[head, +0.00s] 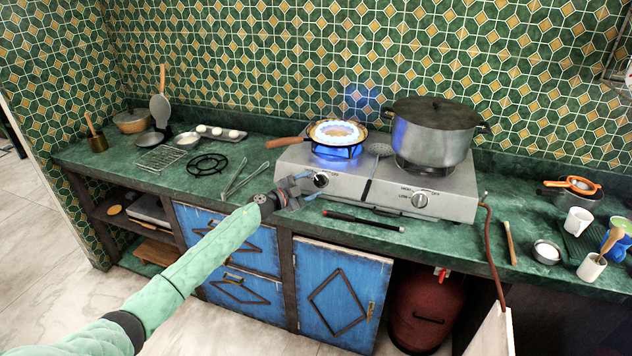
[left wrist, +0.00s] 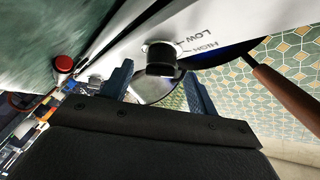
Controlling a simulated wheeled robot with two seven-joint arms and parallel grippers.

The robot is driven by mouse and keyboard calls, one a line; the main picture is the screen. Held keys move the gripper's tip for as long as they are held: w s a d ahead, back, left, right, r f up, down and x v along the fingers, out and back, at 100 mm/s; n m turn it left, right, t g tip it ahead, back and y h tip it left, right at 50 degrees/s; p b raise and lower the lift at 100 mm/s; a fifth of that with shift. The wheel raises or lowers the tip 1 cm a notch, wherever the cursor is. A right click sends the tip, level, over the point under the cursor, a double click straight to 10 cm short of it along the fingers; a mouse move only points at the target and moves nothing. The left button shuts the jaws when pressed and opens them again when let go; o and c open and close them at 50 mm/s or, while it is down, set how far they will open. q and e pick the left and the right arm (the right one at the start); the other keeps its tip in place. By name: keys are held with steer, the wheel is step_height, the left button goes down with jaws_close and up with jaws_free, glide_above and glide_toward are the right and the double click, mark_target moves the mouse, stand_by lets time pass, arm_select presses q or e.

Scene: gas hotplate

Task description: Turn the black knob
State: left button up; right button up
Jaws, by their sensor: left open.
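The black knob (head: 321,179) is on the left front of the silver gas hotplate (head: 368,190). In the left wrist view the black knob (left wrist: 160,56) stands out from the white panel, with LOW and HIGH printed beside it. My left gripper (head: 308,187) is open in front of this knob. In the left wrist view its two blue fingers are spread on either side of the knob, which appears just beyond their tips; I cannot tell whether they touch it. My right gripper is not in view.
A pan (head: 338,132) with a wooden handle (head: 285,142) sits over a blue flame on the left burner. A large lidded pot (head: 432,135) stands on the right burner, above a second knob (head: 420,200). Tongs (head: 245,180) and a dark rod (head: 362,220) lie on the green counter.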

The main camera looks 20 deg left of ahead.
mark_target(320, 180)
arm_select(q)
steer(key=shift+x, duration=1.45)
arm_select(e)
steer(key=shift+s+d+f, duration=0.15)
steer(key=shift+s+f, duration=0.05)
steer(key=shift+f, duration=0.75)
arm_select(q)
steer(key=shift+c, duration=0.5)
steer(key=shift+p, duration=0.3)
steer(key=c, duration=0.8)
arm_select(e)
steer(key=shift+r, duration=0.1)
